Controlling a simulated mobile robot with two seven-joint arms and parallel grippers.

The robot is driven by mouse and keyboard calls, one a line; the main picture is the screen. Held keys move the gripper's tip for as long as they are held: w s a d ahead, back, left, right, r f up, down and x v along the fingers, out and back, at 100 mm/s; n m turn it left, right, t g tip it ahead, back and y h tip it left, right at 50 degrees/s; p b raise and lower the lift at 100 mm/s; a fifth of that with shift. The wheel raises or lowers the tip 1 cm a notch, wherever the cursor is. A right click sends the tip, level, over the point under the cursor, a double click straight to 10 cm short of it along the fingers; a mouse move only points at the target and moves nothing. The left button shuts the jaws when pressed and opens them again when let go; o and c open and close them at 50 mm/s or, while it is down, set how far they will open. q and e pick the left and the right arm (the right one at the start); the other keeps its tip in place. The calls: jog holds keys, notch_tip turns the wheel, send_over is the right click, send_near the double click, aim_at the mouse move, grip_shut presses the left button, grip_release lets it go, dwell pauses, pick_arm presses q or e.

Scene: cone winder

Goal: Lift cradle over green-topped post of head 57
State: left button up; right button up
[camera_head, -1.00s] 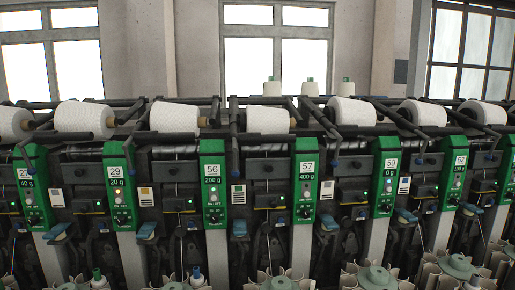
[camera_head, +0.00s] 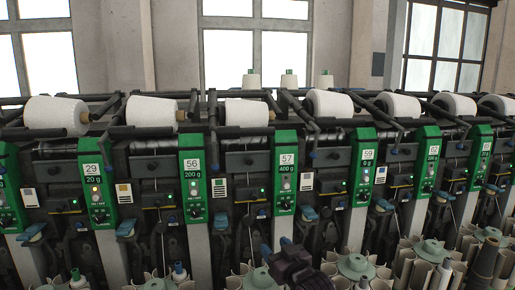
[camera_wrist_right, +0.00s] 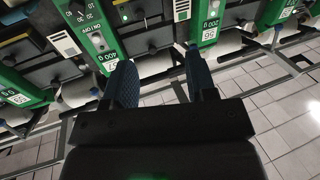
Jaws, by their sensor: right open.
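The green-topped post of head 57 (camera_head: 286,174) stands near the middle of the head view, labelled 57 and 400 g. In the wrist view this post (camera_wrist_right: 92,35) appears upside down, left of the fingers. Dark cradle arms (camera_head: 297,108) reach over the post's top. White cones sit on both sides, one at left (camera_head: 247,113) and one at right (camera_head: 328,102); which belongs to this head I cannot tell. My right gripper (camera_head: 275,246) is open and empty, low in front of post 57. Its blue fingers (camera_wrist_right: 158,60) are spread apart. My left gripper is out of view.
Post 56 (camera_head: 192,180) and post 59 (camera_head: 364,175) flank head 57. Dark bars and arms crowd the machine's top. Bobbin holders (camera_head: 357,264) stand low at the front right. Tiled floor (camera_wrist_right: 285,110) shows in the wrist view.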

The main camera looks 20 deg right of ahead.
jog(key=w+d+r+m+t, duration=0.1)
jog(key=w+r, duration=0.3)
jog(key=r, duration=0.3)
jog(key=w+d+r+m+t, duration=0.1)
jog(key=w+r+m, duration=0.15)
jog(key=r, duration=0.35)
jog(key=m+t+y, duration=0.1)
jog(key=m, duration=0.4)
send_near(260, 134)
notch_tip(260, 134, up, 3)
jog(key=a, duration=0.1)
jog(key=w+m, duration=0.3)
jog(key=w, duration=0.1)
jog(key=w+m+y+b, duration=0.1)
jog(key=w+m, duration=0.3)
jog(key=w, duration=0.1)
jog(key=shift+f+m+g, duration=0.1)
jog(key=shift+m+g, duration=0.15)
jog(key=shift+g, duration=0.15)
jog(key=shift+b+x, duration=0.4)
jog(key=shift+x, duration=0.55)
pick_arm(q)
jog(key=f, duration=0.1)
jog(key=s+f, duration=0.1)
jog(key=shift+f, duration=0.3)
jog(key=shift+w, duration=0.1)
